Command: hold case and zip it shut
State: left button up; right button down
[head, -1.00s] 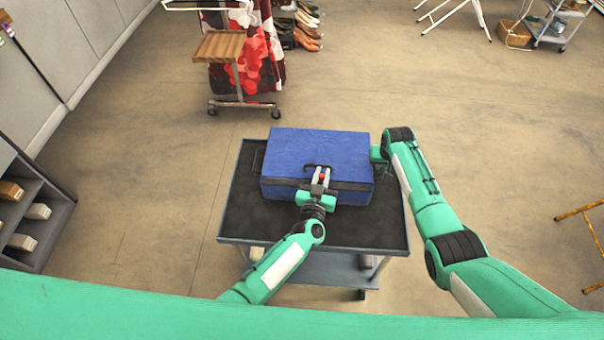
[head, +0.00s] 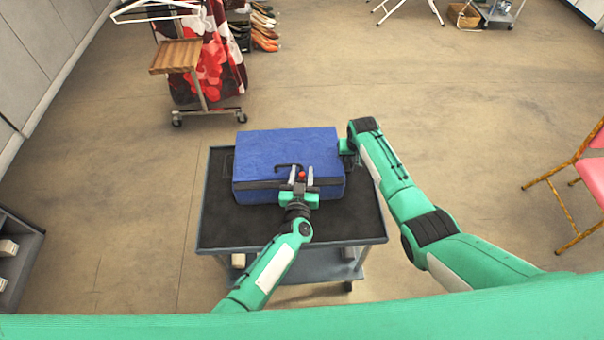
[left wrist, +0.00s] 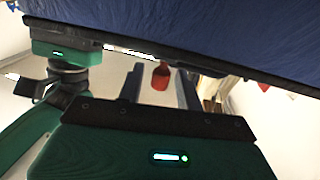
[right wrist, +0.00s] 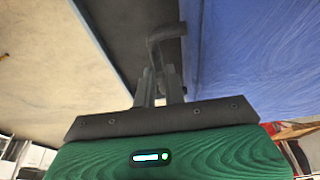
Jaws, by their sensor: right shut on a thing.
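The blue case (head: 290,152) lies on a dark-topped cart (head: 225,225), a dark zip band along its front edge. My left gripper (head: 301,173) is at the front of the case, right of its middle. Its fingers stand apart on either side of a red zip pull (left wrist: 161,76), with gaps showing in the left wrist view. My right gripper (right wrist: 160,85) is at the right side of the case, shut on a dark side handle (right wrist: 163,36). In the head view its fingertips are hidden by the arm.
A wheeled rack (head: 178,60) with a wooden shelf and red patterned cloth stands behind left. A pink chair (head: 594,180) is at the right and a grey shelf (head: 20,255) at the left. Floor around the cart is clear.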

pick_arm(q)
jog(key=s+a, duration=0.2)
jog(key=s, duration=0.9)
jog(key=shift+s, duration=0.4)
pick_arm(e)
jog(key=c, duration=1.4)
grip_release()
pick_arm(q)
jog(key=shift+f+b, duration=0.55)
jog(key=shift+f, duration=0.05)
pick_arm(e)
jog(key=v, duration=1.3)
jog(key=shift+r, duration=0.4)
jog(key=shift+s, duration=0.15)
